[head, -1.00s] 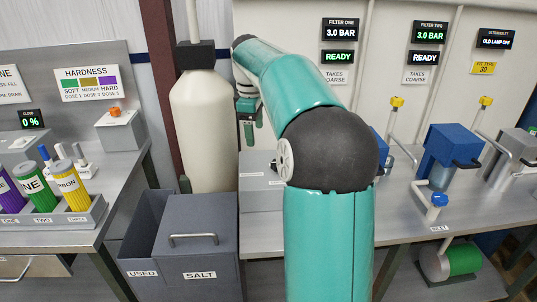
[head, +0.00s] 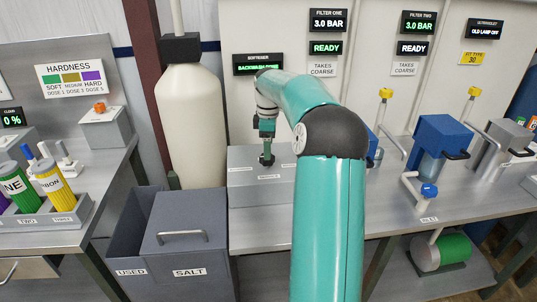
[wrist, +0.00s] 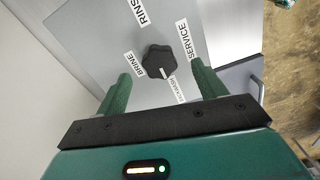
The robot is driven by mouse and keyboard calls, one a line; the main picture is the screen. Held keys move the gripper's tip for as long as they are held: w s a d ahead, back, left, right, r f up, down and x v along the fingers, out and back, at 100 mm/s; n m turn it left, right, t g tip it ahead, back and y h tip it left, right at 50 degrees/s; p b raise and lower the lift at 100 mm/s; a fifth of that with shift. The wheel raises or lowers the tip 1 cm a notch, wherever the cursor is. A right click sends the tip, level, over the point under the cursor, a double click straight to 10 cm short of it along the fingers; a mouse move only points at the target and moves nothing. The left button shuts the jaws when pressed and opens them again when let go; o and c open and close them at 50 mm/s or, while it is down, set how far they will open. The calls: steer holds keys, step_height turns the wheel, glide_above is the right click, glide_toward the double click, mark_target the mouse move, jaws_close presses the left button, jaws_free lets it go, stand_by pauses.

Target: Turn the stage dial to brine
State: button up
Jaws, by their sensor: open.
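The stage dial (wrist: 160,60) is a black lobed knob on a grey panel in the wrist view. Its white pointer mark points down toward the BACKWASH label (wrist: 174,90). The BRINE label (wrist: 134,64) is to its left, the RINSE label (wrist: 138,12) above, and the SERVICE label (wrist: 186,40) to its right. My gripper (wrist: 162,88) is open and empty, its green fingers apart on either side below the dial, not closed on it. In the head view my gripper (head: 266,138) points down just above the dial (head: 266,160) on the grey softener box (head: 245,188).
The softener display (head: 258,68) above the box is lit green and seems to read backwash done. A tall cream tank (head: 192,120) stands left of the box. A grey salt bin (head: 185,235) is below, in front. A blue filter housing (head: 440,140) stands to the right.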

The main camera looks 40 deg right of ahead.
step_height(320, 180, down, 4)
steer(key=shift+f, duration=0.1)
steer(key=shift+w, duration=0.1)
steer(key=c, duration=1)
steer(key=shift+m, duration=0.4)
